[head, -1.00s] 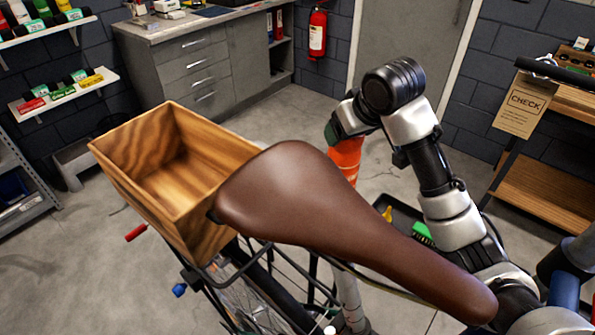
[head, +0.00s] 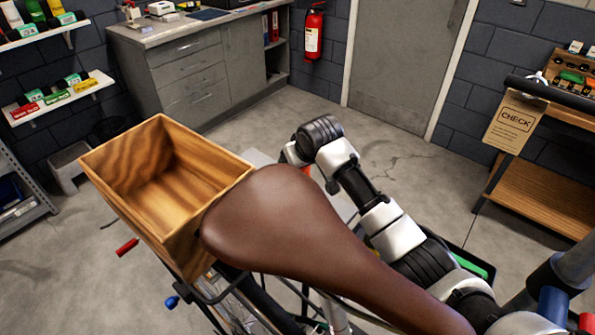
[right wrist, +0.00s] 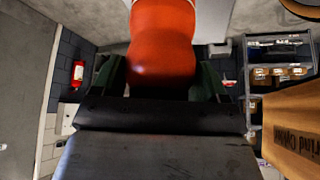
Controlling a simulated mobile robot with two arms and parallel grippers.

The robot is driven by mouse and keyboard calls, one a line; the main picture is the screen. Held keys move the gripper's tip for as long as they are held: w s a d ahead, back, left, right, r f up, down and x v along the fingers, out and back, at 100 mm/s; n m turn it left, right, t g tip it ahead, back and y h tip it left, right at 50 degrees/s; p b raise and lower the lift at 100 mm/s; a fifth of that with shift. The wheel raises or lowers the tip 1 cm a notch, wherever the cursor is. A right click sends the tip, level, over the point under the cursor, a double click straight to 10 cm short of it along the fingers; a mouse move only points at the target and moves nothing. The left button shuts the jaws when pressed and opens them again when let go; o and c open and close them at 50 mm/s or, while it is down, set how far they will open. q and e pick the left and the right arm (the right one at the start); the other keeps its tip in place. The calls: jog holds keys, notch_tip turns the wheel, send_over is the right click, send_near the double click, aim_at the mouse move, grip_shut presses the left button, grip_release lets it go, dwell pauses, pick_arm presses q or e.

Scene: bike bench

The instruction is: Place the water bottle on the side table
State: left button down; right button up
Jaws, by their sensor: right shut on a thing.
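My right gripper (right wrist: 162,78) is shut on the orange water bottle (right wrist: 162,42), with dark fingers on both sides of it in the right wrist view. In the head view only a small orange-red bit of the bottle (head: 305,170) shows beside my right wrist; the saddle hides most of the gripper. A pale flat surface (head: 262,158) shows just behind the saddle, probably the side table's top. A pale surface (right wrist: 213,22) also shows beside the bottle in the right wrist view. I cannot tell whether the bottle touches it. My left gripper is out of view.
The brown bike saddle (head: 275,220) and the wooden crate (head: 165,185) stand close in front of my right arm. A grey cabinet (head: 190,75) and a fire extinguisher (head: 314,32) are at the back. A wooden bench (head: 535,190) is at the right. Floor is open beyond the arm.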

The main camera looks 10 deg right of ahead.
jog(key=shift+w+a, duration=0.15)
jog(key=shift+w, duration=0.05)
jog(key=shift+f+p, duration=0.5)
jog(key=shift+f, duration=1.6)
jog(key=o, duration=1.5)
jog(key=shift+f, duration=0.15)
jog(key=shift+o, duration=0.2)
jog(key=shift+s+d+r, duration=0.2)
jog(key=shift+s+r, duration=0.05)
jog(key=shift+r, duration=0.3)
jog(key=v, duration=1.1)
jog(key=shift+b, duration=0.45)
